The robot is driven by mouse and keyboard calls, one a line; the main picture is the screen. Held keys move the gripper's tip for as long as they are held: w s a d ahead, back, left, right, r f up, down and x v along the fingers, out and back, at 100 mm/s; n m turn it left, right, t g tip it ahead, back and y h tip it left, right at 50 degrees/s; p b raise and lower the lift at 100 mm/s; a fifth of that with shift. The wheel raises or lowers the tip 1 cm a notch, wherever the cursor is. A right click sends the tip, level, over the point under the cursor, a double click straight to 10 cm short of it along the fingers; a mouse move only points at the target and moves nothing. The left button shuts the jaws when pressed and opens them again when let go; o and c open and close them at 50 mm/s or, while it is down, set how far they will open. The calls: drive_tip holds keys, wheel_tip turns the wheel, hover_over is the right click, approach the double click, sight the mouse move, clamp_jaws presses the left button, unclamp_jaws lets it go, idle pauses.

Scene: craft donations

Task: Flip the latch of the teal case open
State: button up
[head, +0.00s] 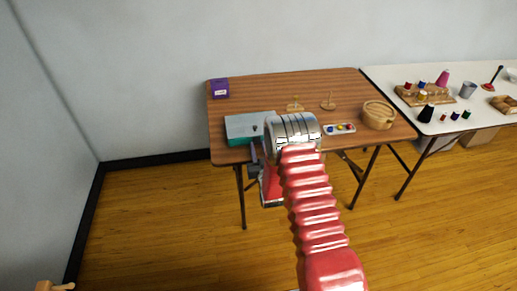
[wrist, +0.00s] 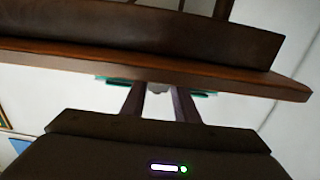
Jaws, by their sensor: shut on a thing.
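The teal case (head: 245,124) stands closed on the left front of the brown table, with a grey-blue lid top and a teal lower part. My arm covers its right end in the head view. In the wrist view, narrow teal parts of the case (wrist: 116,79) show beside my fingers. My gripper (wrist: 159,92) reaches to the case front, its two dark fingers close together on a small grey piece, which looks like the latch (wrist: 158,87). Most of that piece is hidden, so its angle cannot be told. In the head view my arm hides the fingertips.
The brown table (head: 285,91) also holds a purple box (head: 219,88), wooden stands (head: 328,103), a small tray (head: 330,130) and a round wooden basket (head: 378,115). A white table (head: 400,75) with craft items adjoins on the right.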

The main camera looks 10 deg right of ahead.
sight(257, 143)
drive_tip(key=shift+r+g, duration=0.15)
drive_tip(key=shift+g, duration=0.25)
drive_tip(key=shift+s+r+g, duration=0.15)
drive_tip(key=shift+r+g, duration=0.2)
drive_tip(key=shift+g, duration=0.35)
drive_tip(key=shift+s+r+g, duration=0.1)
drive_tip(key=shift+r+g, duration=0.2)
drive_tip(key=shift+g, duration=0.4)
drive_tip(key=shift+r+g, duration=0.45)
drive_tip(key=shift+g, duration=0.65)
drive_tip(key=shift+r+g, duration=0.4)
drive_tip(key=shift+g, duration=0.7)
drive_tip(key=shift+w+r+g, duration=0.1)
drive_tip(key=shift+r+g, duration=0.25)
drive_tip(key=shift+g, duration=0.55)
drive_tip(key=shift+w+r+g, duration=0.1)
drive_tip(key=shift+r+g, duration=0.2)
drive_tip(key=shift+g, duration=0.6)
drive_tip(key=shift+w+r+g, duration=0.2)
drive_tip(key=shift+r+g, duration=0.1)
drive_tip(key=shift+g, duration=0.7)
drive_tip(key=shift+w+r+g, duration=0.2)
drive_tip(key=shift+r+g, duration=0.05)
drive_tip(key=shift+g, duration=0.75)
drive_tip(key=shift+r+g, duration=0.1)
drive_tip(key=shift+g, duration=0.2)
drive_tip(key=o, duration=1.1)
drive_tip(key=shift+r, duration=0.15)
